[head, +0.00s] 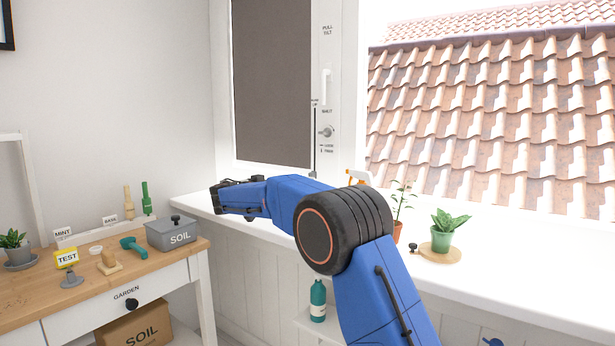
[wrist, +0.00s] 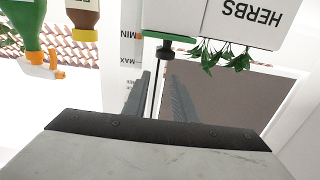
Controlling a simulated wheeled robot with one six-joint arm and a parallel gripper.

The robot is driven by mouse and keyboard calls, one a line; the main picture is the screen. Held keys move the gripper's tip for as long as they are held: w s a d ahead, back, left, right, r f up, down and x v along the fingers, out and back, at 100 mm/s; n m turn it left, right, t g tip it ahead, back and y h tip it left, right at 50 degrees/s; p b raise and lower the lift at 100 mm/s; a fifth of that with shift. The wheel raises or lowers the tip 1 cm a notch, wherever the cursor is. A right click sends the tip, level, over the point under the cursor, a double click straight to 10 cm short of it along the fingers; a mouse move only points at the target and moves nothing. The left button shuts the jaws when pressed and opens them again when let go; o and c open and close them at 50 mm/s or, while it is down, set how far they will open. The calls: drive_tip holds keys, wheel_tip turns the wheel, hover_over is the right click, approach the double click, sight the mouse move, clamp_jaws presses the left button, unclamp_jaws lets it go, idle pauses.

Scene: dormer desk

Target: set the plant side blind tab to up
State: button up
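The lowered dark blind (head: 272,85) fills the left window in the head view and shows as a dark panel (wrist: 225,85) in the wrist view. A thin black upright track (head: 314,145) runs along its right edge, with a small dark mark (head: 314,103) near the top; I cannot tell whether this is the tab. In the wrist view, which appears upside down, a dark line (wrist: 156,85) runs between the fingers. My gripper (head: 219,199) is over the sill's left end, below the blind. Its fingers (wrist: 158,82) are apart, with nothing visible held.
A white HERBS box (wrist: 235,20), a black knob (wrist: 166,46) and bottles (wrist: 28,25) are near the gripper. A white handle (head: 326,87) and round knob (head: 327,131) are beside the blind. A green potted plant (head: 442,237) stands on the sill. The desk (head: 170,275) is at left.

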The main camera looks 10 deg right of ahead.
sight(310, 174)
drive_tip(key=x, duration=1.6)
drive_tip(key=shift+w+d, duration=0.1)
drive_tip(key=shift+d, duration=0.05)
drive_tip(key=shift+c, duration=0.3)
clamp_jaws()
